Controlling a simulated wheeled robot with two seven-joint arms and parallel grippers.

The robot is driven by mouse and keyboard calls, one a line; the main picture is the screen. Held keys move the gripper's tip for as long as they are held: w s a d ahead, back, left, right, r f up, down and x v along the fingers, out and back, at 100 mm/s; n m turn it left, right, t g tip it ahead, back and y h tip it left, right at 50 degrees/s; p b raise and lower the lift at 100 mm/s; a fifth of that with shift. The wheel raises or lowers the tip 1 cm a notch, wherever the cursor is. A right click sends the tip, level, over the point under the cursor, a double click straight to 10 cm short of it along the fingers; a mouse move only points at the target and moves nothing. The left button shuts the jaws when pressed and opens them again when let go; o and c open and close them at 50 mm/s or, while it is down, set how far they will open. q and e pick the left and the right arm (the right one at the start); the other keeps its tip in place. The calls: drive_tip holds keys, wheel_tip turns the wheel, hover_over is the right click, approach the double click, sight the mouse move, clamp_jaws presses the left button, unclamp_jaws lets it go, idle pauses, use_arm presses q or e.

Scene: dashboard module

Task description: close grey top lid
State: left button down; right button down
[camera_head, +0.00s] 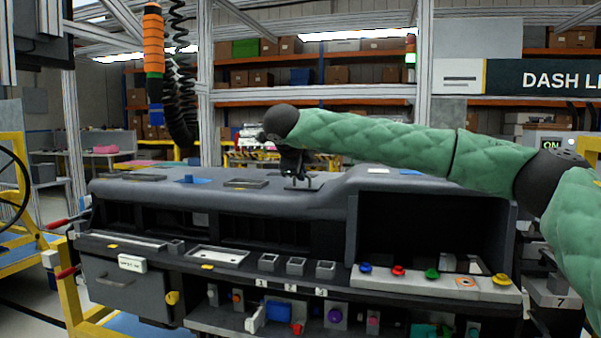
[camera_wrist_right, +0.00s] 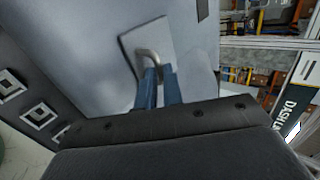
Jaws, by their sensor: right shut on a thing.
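The grey top lid (camera_wrist_right: 152,33) is a flat light-grey panel with a curved metal handle (camera_wrist_right: 149,57) in the right wrist view. In the head view the lid (camera_head: 309,185) shows small and dark-edged on the top of the dashboard module. My right gripper (camera_wrist_right: 160,84) is shut on the handle with its blue fingers. In the head view my right gripper (camera_head: 294,173) points down onto the lid and partly hides it. I cannot tell exactly how far the lid is tilted. My left gripper is not in view.
The dashboard module (camera_head: 150,190) spans the middle, with another flat panel (camera_head: 246,183) and blue pieces (camera_head: 192,180) on top. Coloured knobs line a white control strip (camera_head: 440,281) at the front right. An orange hanging tool (camera_head: 153,45) is at upper left.

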drive_tip(key=shift+s+a+f, duration=0.1)
drive_tip(key=shift+f, duration=0.4)
drive_tip(key=c, duration=1.7)
unclamp_jaws()
drive_tip(key=shift+o, duration=0.9)
drive_tip(key=shift+r, duration=0.2)
drive_tip(key=v, duration=0.7)
drive_tip(key=shift+s+r+b, duration=0.2)
drive_tip(key=shift+s+b, duration=0.05)
drive_tip(key=shift+b, duration=0.05)
drive_tip(key=shift+a, duration=0.1)
